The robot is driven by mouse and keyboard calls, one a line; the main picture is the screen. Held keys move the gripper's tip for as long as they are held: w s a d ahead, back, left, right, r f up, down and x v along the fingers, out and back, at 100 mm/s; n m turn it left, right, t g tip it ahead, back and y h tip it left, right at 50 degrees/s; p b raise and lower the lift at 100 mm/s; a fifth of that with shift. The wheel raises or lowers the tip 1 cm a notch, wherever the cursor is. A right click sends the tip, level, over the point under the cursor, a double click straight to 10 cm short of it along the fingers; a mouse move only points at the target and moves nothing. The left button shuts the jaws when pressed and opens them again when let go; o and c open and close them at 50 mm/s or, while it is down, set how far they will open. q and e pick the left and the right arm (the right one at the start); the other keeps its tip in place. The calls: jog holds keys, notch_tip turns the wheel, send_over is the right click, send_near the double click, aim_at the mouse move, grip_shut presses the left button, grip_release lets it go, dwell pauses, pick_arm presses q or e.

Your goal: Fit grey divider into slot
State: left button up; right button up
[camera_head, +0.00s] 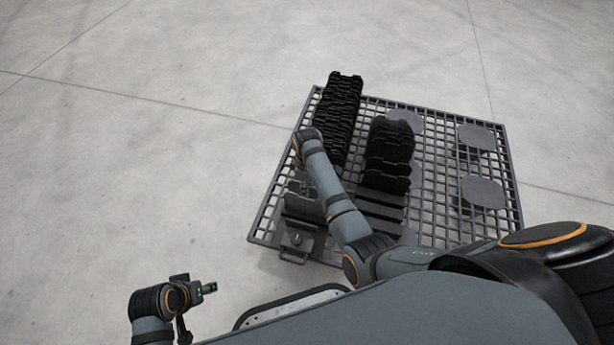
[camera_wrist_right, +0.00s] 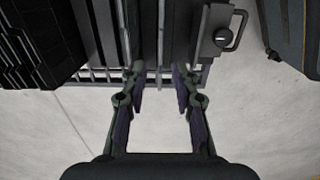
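A grey divider (camera_head: 301,203) stands upright near the front left corner of the grid table, below my right wrist in the head view. Long grey rails with narrow slots (camera_wrist_right: 150,35) run away from the fingers in the right wrist view. My right gripper (camera_wrist_right: 162,80) is open, with nothing clearly between its fingertips; I cannot tell whether they touch the rails. My right forearm hides it in the head view. My left gripper (camera_head: 207,288) is off the table at the lower left, away from the divider; its finger opening is too small to judge.
The grid table (camera_head: 435,215) carries a long black divider row (camera_head: 342,100), a shorter black stack (camera_head: 388,155) and several grey round-cornered pads (camera_head: 482,192). A block with a handle (camera_head: 296,240) sits at the front left corner. The floor left of the table is clear.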

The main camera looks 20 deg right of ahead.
notch_tip(320, 180, up, 3)
jog(key=shift+f, duration=0.15)
jog(key=s+d+f+m, duration=0.4)
jog(key=s, duration=0.4)
jog(key=s+d+r+m+t, duration=0.1)
jog(key=s+r+m, duration=0.1)
jog(key=s, duration=0.5)
jog(key=s+d+r+m+t, duration=0.1)
jog(key=s+m, duration=0.3)
jog(key=s, duration=0.4)
jog(key=shift+d+r+m+y, duration=0.3)
jog(key=shift+d+r, duration=0.1)
jog(key=shift+r, duration=0.4)
